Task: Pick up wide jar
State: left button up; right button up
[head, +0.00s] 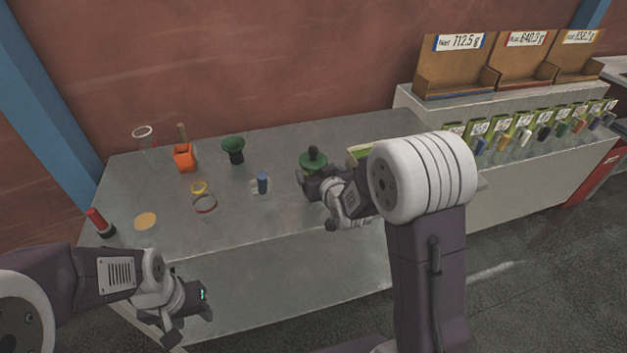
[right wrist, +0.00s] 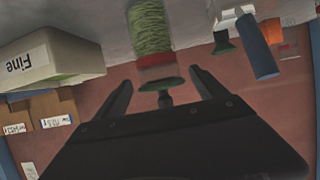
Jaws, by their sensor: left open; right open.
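No label marks the wide jar, so I cannot tell for sure which thing it is. A low clear vessel with a red ring (head: 205,203) sits mid-left on the grey table, beside a smaller yellow ring (head: 199,187). A clear vessel with a white rim (head: 142,131) stands at the back left. My right gripper (head: 318,202) is open near a green-based thing with a dark knob (head: 313,160). In the right wrist view, a green textured cylinder with a red band (right wrist: 150,27) shows beyond the open fingers (right wrist: 162,90). My left gripper (head: 190,324) is open, low in front of the table.
An orange cup (head: 184,160), green funnel (head: 233,146), blue cylinder (head: 262,183), red-topped thing (head: 98,220) and tan disc (head: 145,221) are on the table. A box marked "Fine" (right wrist: 50,60) is close to the right gripper. The table's front middle is bare.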

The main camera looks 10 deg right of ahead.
jog(key=shift+w+f, duration=0.15)
jog(key=shift+w, duration=0.45)
jog(key=p+x, duration=0.1)
jog(key=x, duration=0.3)
jog(key=shift+w+d, duration=0.15)
jog(key=shift+w, duration=0.05)
jog(key=shift+s, duration=0.1)
jog(key=c, duration=1.4)
